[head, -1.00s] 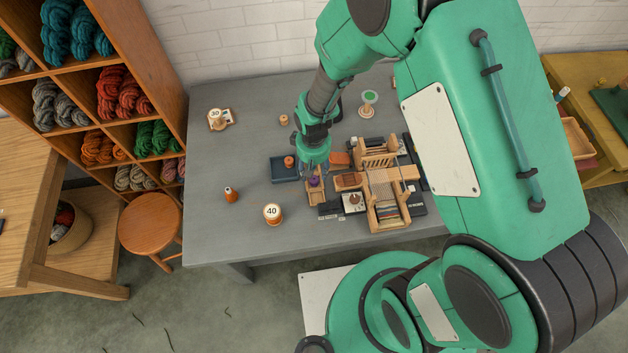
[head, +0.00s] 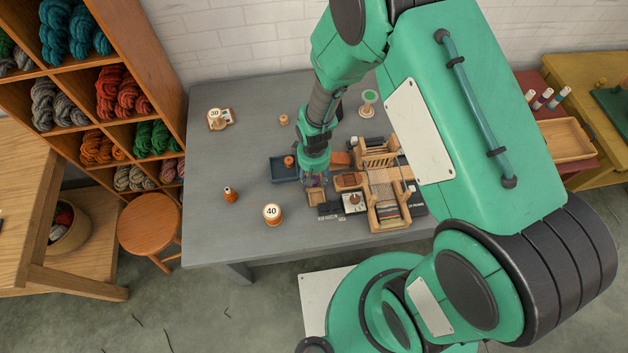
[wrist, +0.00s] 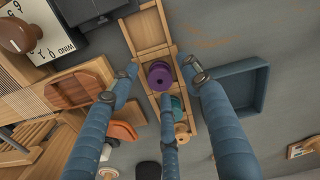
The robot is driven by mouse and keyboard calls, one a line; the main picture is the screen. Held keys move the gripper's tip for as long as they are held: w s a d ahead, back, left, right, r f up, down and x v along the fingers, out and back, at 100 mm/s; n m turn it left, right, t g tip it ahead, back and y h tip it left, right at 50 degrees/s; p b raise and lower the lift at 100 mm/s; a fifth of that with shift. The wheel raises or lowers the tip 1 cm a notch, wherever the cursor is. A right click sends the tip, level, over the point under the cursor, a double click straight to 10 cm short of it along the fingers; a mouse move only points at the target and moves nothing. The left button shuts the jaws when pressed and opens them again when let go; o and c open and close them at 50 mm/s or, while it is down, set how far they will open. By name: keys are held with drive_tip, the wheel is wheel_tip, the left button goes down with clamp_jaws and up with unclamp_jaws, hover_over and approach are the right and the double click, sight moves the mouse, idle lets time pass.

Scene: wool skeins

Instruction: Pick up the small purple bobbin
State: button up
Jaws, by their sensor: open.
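The small purple bobbin (wrist: 160,76) stands in a narrow wooden rack (wrist: 148,42), in a compartment near the middle. A teal bobbin (wrist: 178,104) and a pale wooden one (wrist: 182,133) sit behind it in the same rack. My gripper (wrist: 161,80) is open, its blue fingers spread around the purple bobbin, with one finger partly over the teal bobbin. I cannot tell whether any finger touches the purple bobbin. In the head view my gripper (head: 315,178) is over the rack (head: 316,198) and mostly hides the bobbins.
A blue tray (head: 281,170) lies just left of the rack. A wooden loom (head: 385,185) and small boxes crowd its right side. The table's left part is mostly clear.

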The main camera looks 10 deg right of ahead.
drive_tip(key=c, duration=0.9)
drive_tip(key=shift+c, duration=0.2)
drive_tip(key=shift+r, duration=0.1)
drive_tip(key=shift+r, duration=0.5)
drive_tip(key=r, duration=0.2)
drive_tip(key=shift+s+d+r+p, duration=0.1)
drive_tip(key=shift+s+r+p, duration=0.2)
drive_tip(key=shift+s, duration=0.1)
drive_tip(key=s+d, duration=0.1)
drive_tip(key=s, duration=0.4)
drive_tip(key=s+d, duration=0.1)
drive_tip(key=s, duration=0.4)
drive_tip(key=s+d+r, duration=0.1)
drive_tip(key=s, duration=0.3)
drive_tip(key=shift+s+d+r+p, duration=0.1)
drive_tip(key=shift+s+d+p, duration=0.25)
drive_tip(key=shift+s+p, duration=0.05)
